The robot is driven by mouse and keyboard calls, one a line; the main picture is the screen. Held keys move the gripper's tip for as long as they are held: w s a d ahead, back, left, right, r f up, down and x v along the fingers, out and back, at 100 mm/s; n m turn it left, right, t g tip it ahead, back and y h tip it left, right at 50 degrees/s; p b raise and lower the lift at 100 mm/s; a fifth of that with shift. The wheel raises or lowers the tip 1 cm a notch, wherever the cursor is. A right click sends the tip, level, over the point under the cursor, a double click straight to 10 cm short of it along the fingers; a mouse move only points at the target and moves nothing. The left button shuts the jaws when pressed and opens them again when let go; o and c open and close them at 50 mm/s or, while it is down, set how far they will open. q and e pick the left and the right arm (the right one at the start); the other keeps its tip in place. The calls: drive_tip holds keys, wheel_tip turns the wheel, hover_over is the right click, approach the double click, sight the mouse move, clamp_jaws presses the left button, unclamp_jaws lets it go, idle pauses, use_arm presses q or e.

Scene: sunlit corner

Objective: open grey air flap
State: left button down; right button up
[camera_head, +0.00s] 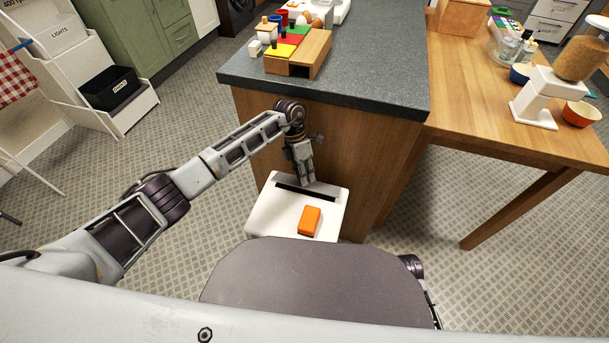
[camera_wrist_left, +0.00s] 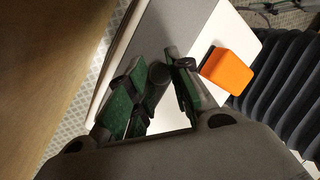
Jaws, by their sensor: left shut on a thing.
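A white box-shaped unit (camera_head: 268,212) stands low against the wooden end of the counter, with a long dark slot (camera_head: 322,196) across its top. My left gripper (camera_head: 307,182) reaches down to this slot, its fingertips at the slot's back edge. In the left wrist view the left gripper (camera_wrist_left: 160,66) has its green-padded fingers close together, at the edge of a grey panel (camera_wrist_left: 188,24) that looks like the air flap. The fingers are shut on it. They hide the gripped edge, and I cannot tell the flap's angle. My right gripper is out of view.
An orange block (camera_head: 309,221) lies on the unit's top near the slot, and close beside the fingers in the left wrist view (camera_wrist_left: 229,70). The wooden counter side (camera_head: 345,150) rises close behind the gripper. A wooden table (camera_head: 500,135) stands to the right.

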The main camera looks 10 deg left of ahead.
use_arm(q)
drive_tip(key=c, duration=1.3)
unclamp_jaws()
drive_tip(key=shift+w, duration=0.1)
drive_tip(key=shift+o, duration=0.2)
drive_tip(key=shift+r, duration=0.15)
wheel_tip(320, 180, up, 10)
